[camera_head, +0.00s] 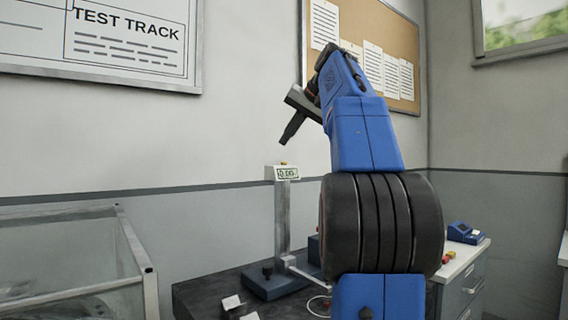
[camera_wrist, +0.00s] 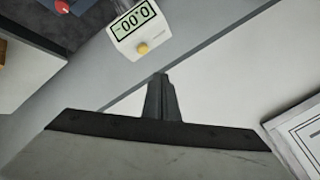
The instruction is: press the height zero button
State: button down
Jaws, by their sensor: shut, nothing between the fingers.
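The height gauge (camera_head: 283,215) stands upright on a dark table, with a pale display head (camera_head: 286,173) at its top. The display reads about 0.00 in the wrist view. A small yellow button (camera_wrist: 143,48) sits on the head; it also shows on top of the head in the head view (camera_head: 283,162). My gripper (camera_head: 285,142) is shut and empty, pointing down just above the head and apart from the button. In the wrist view my closed fingers (camera_wrist: 161,82) are below and a little right of the button.
The dark table (camera_head: 215,287) holds small pale blocks (camera_head: 232,302) and the gauge's blue base (camera_head: 270,286). A glass-sided case (camera_head: 75,265) stands at left. A cabinet (camera_head: 470,275) with a blue device (camera_head: 465,233) is at right. The wall is behind.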

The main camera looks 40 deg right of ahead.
jog(key=shift+r, duration=0.9)
jog(key=shift+a, duration=0.1)
